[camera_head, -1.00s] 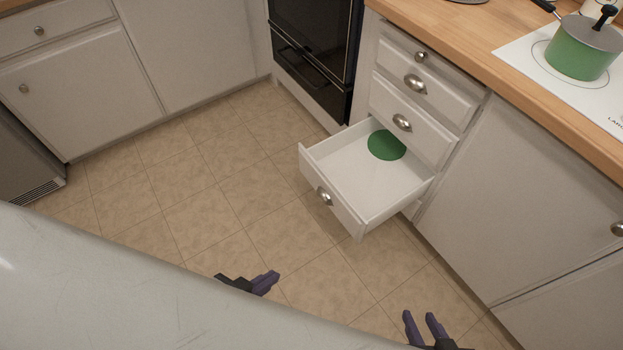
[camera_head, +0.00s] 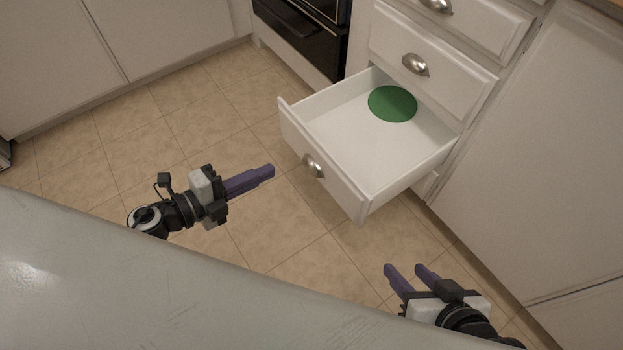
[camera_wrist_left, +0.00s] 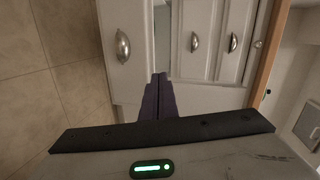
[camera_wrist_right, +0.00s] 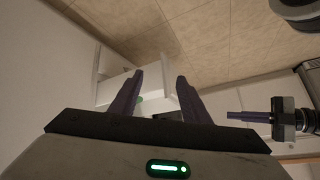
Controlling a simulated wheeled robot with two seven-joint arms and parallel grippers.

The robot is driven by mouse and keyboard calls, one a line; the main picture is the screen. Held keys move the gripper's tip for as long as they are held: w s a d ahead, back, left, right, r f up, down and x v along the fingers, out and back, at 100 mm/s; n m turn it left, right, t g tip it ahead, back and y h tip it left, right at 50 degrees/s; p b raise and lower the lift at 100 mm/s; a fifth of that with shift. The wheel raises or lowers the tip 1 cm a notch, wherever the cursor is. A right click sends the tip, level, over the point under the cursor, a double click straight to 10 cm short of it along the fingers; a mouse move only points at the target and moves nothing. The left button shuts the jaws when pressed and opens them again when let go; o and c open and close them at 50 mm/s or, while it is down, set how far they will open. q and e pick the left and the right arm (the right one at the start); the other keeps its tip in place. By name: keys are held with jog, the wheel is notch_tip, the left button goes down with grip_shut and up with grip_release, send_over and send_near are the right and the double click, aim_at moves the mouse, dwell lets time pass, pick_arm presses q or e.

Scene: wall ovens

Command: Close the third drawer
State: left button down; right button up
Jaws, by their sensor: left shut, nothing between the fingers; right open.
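The third drawer (camera_head: 325,165) is pulled out of the white cabinet in the head view, with a cup-shaped metal handle (camera_head: 314,166) on its front. A flat green disc (camera_head: 392,103) lies inside it at the back. My left gripper (camera_head: 270,171) is shut and empty, left of the drawer front and apart from it. In the left wrist view the drawer front (camera_wrist_left: 126,50) is ahead and left of the shut fingers (camera_wrist_left: 158,80). My right gripper (camera_head: 405,270) is open and empty, below and right of the drawer. The right wrist view shows the drawer (camera_wrist_right: 120,88) between and beyond its fingers.
A shut drawer (camera_head: 425,55) sits directly above the open one. A cabinet door (camera_head: 530,170) is to the right, and a black oven (camera_head: 305,35) stands behind to the left. Tiled floor (camera_head: 220,110) is clear left of the drawer.

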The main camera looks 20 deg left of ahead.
pick_arm(q)
notch_tip(320, 180, down, 3)
jog(key=m+g+b, duration=0.1)
jog(key=m, duration=0.1)
jog(key=b, duration=0.3)
send_near(324, 156)
jog(key=shift+h, duration=0.3)
jog(key=x, duration=0.5)
jog(key=shift+w+f, duration=0.2)
jog(key=shift+f, duration=0.2)
jog(key=shift+w+d, duration=0.2)
jog(key=shift+w, duration=0.05)
pick_arm(e)
jog(key=shift+w+a+y, duration=0.2)
jog(key=shift+a+y, duration=0.15)
jog(key=shift+a, duration=0.25)
jog(key=shift+w+a+y, duration=0.2)
jog(key=shift+a+y, duration=0.15)
jog(key=shift+a, duration=0.25)
jog(key=shift+r, duration=0.1)
